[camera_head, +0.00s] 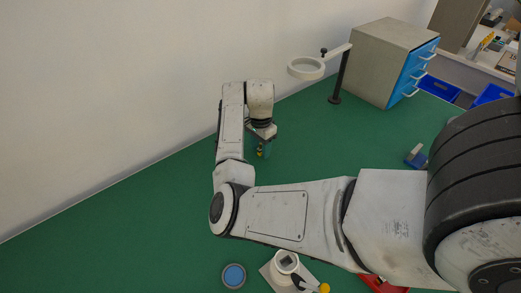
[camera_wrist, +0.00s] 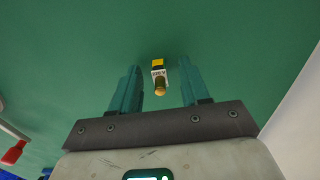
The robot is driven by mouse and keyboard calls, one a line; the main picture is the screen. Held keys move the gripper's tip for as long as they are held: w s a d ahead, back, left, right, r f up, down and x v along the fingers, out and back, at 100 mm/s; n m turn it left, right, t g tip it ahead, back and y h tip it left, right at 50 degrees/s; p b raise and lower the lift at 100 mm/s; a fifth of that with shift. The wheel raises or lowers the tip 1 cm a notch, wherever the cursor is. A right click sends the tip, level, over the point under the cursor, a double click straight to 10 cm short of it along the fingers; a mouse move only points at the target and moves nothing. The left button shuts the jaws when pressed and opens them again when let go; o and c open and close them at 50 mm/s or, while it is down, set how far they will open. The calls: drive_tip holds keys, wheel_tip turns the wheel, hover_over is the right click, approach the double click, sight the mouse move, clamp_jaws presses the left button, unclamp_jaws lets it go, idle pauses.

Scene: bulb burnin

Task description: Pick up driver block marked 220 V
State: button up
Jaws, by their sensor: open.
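The driver block (camera_wrist: 158,70) is small, yellow and black, with a white label that seems to read 220 V upside down and a brass-coloured round end toward me. It lies on the green surface, between and slightly beyond my gripper's fingers in the wrist view. My gripper (camera_wrist: 161,74) is open, with a teal finger on each side and a visible gap to the block on both sides. In the head view my gripper (camera_head: 263,136) points down near the wall, and the block (camera_head: 260,153) shows small and partly hidden just below it. I cannot tell the exact height between them.
A ring magnifier (camera_head: 306,68) on a black post and a grey cabinet (camera_head: 385,60) with blue drawers stand at the back. A blue-grey block (camera_head: 416,156) lies at the right. A blue round dish (camera_head: 234,276) and a white device (camera_head: 287,263) are in front. Green surface around the block is clear.

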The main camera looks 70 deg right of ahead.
drive_tip(key=shift+c, duration=0.4)
clamp_jaws()
drive_tip(key=shift+r, duration=0.45)
drive_tip(key=s+a+r+p, duration=0.3)
drive_tip(key=s+a+r, duration=0.2)
drive_tip(key=r, duration=0.3)
drive_tip(key=s+a+r+p, duration=0.4)
drive_tip(key=s+r, duration=0.1)
drive_tip(key=r, duration=0.3)
drive_tip(key=shift+a+r, duration=0.3)
drive_tip(key=shift+a, duration=0.1)
idle(0.4)
